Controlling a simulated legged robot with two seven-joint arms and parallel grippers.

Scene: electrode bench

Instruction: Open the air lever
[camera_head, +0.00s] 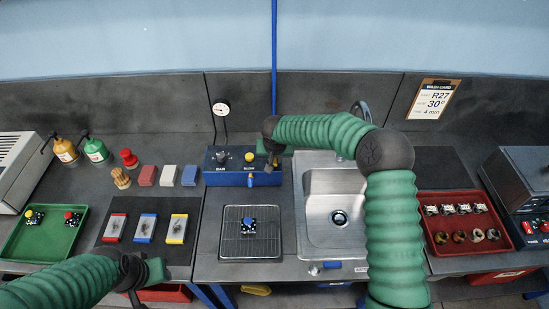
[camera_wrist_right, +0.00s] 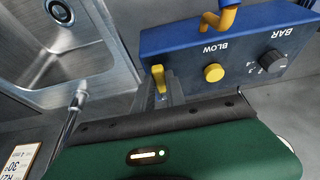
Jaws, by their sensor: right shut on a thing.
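The blue air box (camera_head: 222,178) stands at the back of the bench, left of the sink, with a dark BAR knob (camera_wrist_right: 271,62), a yellow BLOW button (camera_wrist_right: 214,72) and a yellow nozzle (camera_wrist_right: 229,18). A small yellow lever (camera_wrist_right: 158,78) sits at the box's sink-side end. My right gripper (camera_head: 272,162) is at that end of the box and is shut on the lever; its fingers (camera_wrist_right: 172,90) partly hide it in the wrist view. My left gripper (camera_head: 148,272) is low over the front of the bench; its jaw opening is unclear.
A steel sink (camera_head: 318,236) with a tap lies right of the box. A drying rack (camera_head: 233,251) holds a blue-topped block in front of the box. A green tray (camera_head: 27,242) is at left, a red tray (camera_head: 425,222) at right. A blue hose (camera_head: 274,60) rises behind the box.

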